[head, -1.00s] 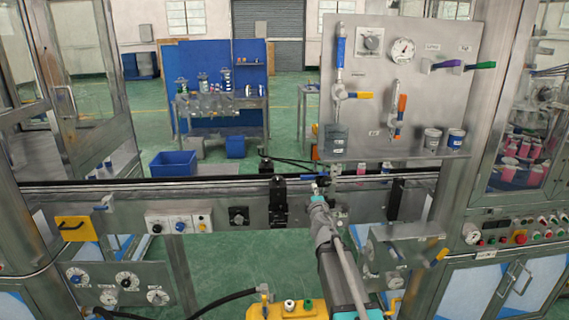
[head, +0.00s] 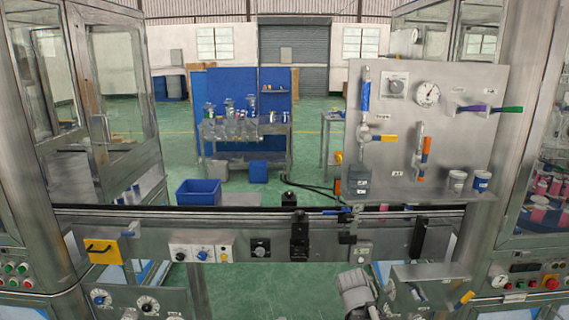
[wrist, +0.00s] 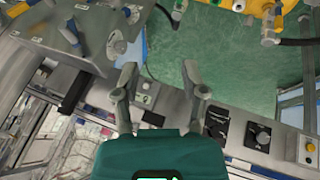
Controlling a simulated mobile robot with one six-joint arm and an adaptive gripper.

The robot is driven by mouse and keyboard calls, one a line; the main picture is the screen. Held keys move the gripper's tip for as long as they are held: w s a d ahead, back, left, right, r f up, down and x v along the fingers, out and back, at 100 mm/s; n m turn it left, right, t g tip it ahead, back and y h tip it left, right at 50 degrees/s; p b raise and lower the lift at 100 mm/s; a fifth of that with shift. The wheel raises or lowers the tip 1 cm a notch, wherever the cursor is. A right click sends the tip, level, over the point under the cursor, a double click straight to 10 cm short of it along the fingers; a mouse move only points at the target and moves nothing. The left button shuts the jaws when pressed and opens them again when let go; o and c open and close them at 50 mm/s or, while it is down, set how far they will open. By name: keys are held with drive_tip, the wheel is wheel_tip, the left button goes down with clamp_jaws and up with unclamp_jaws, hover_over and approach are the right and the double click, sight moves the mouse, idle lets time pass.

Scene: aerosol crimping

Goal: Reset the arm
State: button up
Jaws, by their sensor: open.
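In the wrist view my gripper (wrist: 159,78) is open, its two grey fingers spread apart with nothing between them. Green floor and part of the machine's steel front panel (wrist: 176,104) show beyond the fingers. In the head view only a grey part of my arm shows, at the bottom right of centre. The gripper itself is out of that view.
A steel rail (head: 150,221) with a black clamp block (head: 299,236) crosses the head view. An upright panel (head: 455,130) with gauge, valves and cans stands at the right. A blue bin (head: 198,192) sits beyond. A yellow block (wrist: 240,7) with hoses shows in the wrist view.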

drive_tip(key=s+a+m+g+y+p, duration=0.1)
drive_tip(key=s+a+g+y, duration=0.2)
drive_tip(key=s+a, duration=0.3)
drive_tip(key=s+f+g, duration=0.1)
drive_tip(key=s, duration=0.4)
drive_tip(key=shift+g+y, duration=0.3)
drive_tip(key=shift+y, duration=0.1)
